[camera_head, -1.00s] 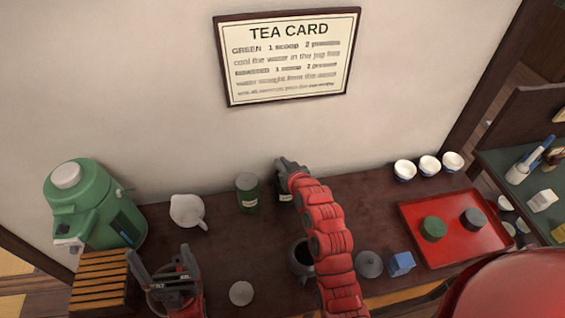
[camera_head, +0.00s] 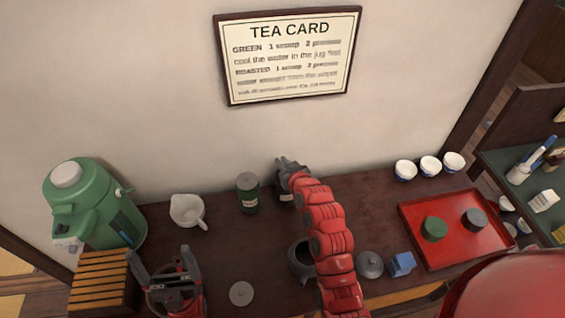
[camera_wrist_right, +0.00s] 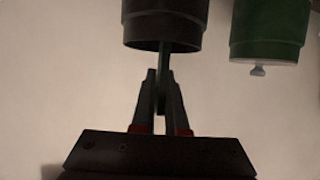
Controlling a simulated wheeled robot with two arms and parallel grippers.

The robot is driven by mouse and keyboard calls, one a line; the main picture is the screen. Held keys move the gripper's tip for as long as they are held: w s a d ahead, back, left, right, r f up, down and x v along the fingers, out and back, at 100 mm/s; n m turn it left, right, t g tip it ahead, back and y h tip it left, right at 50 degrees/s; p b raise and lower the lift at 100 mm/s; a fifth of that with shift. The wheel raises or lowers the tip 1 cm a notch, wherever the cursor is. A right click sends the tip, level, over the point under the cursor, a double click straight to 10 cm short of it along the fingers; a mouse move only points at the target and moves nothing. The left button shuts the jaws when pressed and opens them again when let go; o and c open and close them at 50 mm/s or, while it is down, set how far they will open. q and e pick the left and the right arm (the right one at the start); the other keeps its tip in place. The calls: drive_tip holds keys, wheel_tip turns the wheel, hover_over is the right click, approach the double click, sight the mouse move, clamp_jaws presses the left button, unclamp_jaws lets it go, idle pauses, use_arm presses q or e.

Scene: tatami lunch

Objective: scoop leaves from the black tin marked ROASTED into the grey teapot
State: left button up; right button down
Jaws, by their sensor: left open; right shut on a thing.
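The black tin (camera_head: 283,197) stands near the wall, partly hidden behind my right gripper (camera_head: 289,164); its label is too small to read. In the right wrist view the tin (camera_wrist_right: 166,22) is at the top, its mouth facing my gripper. That gripper (camera_wrist_right: 160,82) is shut on a thin greenish handle (camera_wrist_right: 162,58) that runs into the tin's mouth. Any leaves are hidden. The grey teapot (camera_head: 297,262) stands uncovered, partly behind my right arm.
The green tin (camera_head: 248,197) is just left of the black one. A white jug (camera_head: 187,211), a green dispenser (camera_head: 85,215) and a slatted box (camera_head: 98,285) are left. A grey lid (camera_head: 370,264), a blue box (camera_head: 402,263) and a red tray (camera_head: 440,258) are right.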

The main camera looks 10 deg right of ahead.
drive_tip(key=shift+r+p, duration=0.5)
drive_tip(key=shift+r, duration=1.5)
idle(0.9)
drive_tip(key=shift+r+p, duration=0.6)
drive_tip(key=shift+r, duration=1.8)
